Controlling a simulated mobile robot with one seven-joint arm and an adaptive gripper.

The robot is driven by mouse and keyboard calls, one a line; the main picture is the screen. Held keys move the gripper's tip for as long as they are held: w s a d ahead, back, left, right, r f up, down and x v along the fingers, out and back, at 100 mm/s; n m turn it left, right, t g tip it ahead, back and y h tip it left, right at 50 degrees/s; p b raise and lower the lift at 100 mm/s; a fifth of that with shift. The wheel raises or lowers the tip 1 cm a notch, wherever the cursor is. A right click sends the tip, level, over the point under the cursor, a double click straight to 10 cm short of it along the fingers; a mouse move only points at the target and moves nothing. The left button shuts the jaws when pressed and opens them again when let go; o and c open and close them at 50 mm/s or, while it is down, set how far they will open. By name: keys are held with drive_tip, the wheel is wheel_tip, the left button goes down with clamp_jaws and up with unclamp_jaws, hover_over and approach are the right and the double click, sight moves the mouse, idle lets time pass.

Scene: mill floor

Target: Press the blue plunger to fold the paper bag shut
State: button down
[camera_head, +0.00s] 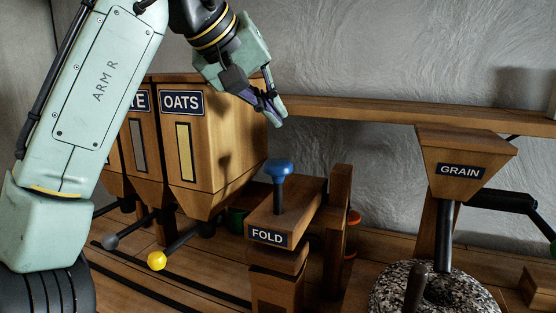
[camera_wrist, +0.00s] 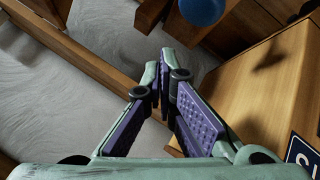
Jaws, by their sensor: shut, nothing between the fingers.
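The blue plunger (camera_head: 279,170) stands raised on a dark stem on top of the wooden box labelled FOLD (camera_head: 267,236). Its round blue knob also shows at the top edge of the wrist view (camera_wrist: 201,9). My gripper (camera_head: 278,113) is shut and empty, with purple pads. In the head view it is above the plunger, apart from it, beside the OATS hopper. The fingers also show in the middle of the wrist view (camera_wrist: 160,85). I cannot make out a paper bag in either view.
The wooden OATS hopper (camera_head: 229,135) stands left of the FOLD box, with a yellow-knobbed lever (camera_head: 157,260) below. A GRAIN hopper (camera_head: 462,165) over a speckled millstone (camera_head: 400,290) is at right. A wooden shelf (camera_head: 370,114) runs along the back wall.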

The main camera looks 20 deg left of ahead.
sight(273, 160)
drive_tip(key=shift+f+b, duration=1.05)
drive_tip(key=shift+f, duration=1.05)
drive_tip(key=shift+f, duration=0.4)
drive_tip(key=shift+f+b, duration=1.65)
drive_tip(key=shift+f, duration=0.45)
idle(1.4)
drive_tip(key=shift+r, duration=0.15)
drive_tip(key=shift+r+p, duration=2.35)
drive_tip(key=shift+r, duration=0.05)
drive_tip(key=shift+r+p, duration=0.35)
drive_tip(key=shift+r, duration=2.15)
